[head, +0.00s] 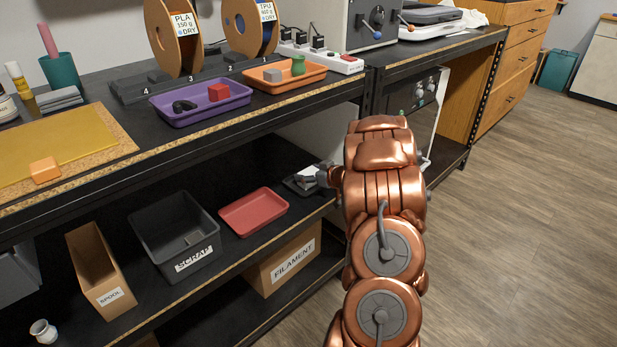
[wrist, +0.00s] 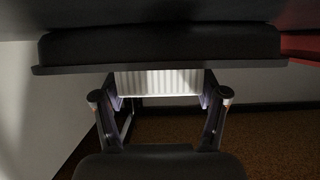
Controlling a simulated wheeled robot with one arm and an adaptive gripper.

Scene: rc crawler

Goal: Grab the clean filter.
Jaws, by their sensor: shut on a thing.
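A white pleated filter (wrist: 158,82) shows in the wrist view and looks clean. My gripper (wrist: 160,100) is shut on it, with one finger at each side. In the head view my gripper (head: 322,178) is at the lower shelf, by a dark tray (head: 291,185). A small pale part shows there, but my arm hides much of it. A dark tray-like body with a rim (wrist: 150,70) lies close beyond the filter in the wrist view. I cannot tell whether the filter touches it.
A red tray (head: 254,211) and a black scrap bin (head: 175,236) stand left on the same shelf. A filament box (head: 284,265) is below. The upper bench holds a purple tray (head: 201,104) and an orange tray (head: 284,77). Open floor (head: 520,220) lies to the right.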

